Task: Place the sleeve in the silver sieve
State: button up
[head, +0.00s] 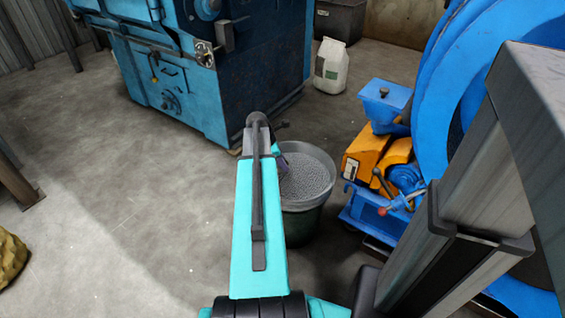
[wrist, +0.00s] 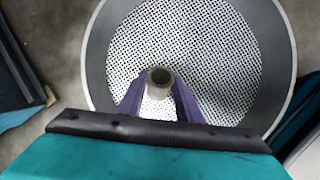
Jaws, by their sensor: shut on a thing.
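The silver sieve (wrist: 215,50) fills most of the wrist view, a round grey-walled pan with a perforated floor. In the head view the sieve (head: 310,178) sits on top of a dark bucket (head: 303,224). My gripper (wrist: 159,86) has its purple fingers shut on the sleeve (wrist: 159,92), a short grey hollow cylinder with its open end showing. The sleeve is over the perforated floor in the wrist view; I cannot tell if it touches it. In the head view my gripper (head: 283,163) is at the sieve's left side, mostly behind my arm, and the sleeve is hidden.
A large blue machine (head: 215,75) stands behind the sieve on the left. A blue drum machine (head: 455,90) with an orange motor (head: 375,155) is close on the right. A white bag (head: 331,66) stands behind.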

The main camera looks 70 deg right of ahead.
jog(key=o, duration=1.2)
jog(key=shift+o, duration=0.2)
jog(key=p+v, duration=0.2)
jog(key=v, duration=1)
jog(key=shift+p, duration=0.4)
